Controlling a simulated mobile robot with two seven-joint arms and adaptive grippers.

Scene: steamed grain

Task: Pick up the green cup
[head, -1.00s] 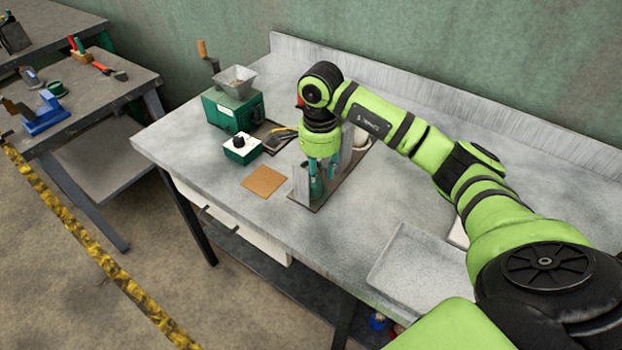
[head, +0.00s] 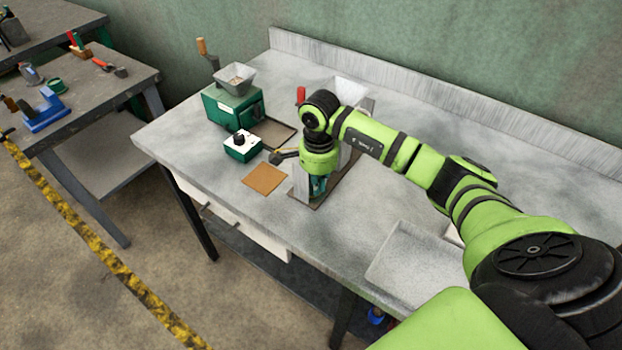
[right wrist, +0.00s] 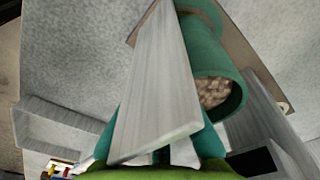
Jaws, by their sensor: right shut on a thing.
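The green cup (right wrist: 221,80) shows in the right wrist view, tilted in the picture, with pale grain inside its mouth. A grey upright panel (right wrist: 157,85) stands in front of part of it. My right gripper (head: 318,187) is low between the grey uprights of a small stand on the bench. Its teal fingers flank the panel in the right wrist view, and it is shut on the cup. The fingertips and their contact are hidden. In the head view the arm and stand mostly cover the cup. My left gripper is not in view.
A green grinder (head: 233,105) with a hopper and a white-topped green box (head: 243,146) stand left of the gripper. A brown square (head: 264,178) and a dark tool (head: 285,156) lie near. A pale funnel (head: 350,90) is behind. A grey tray (head: 415,265) lies front right.

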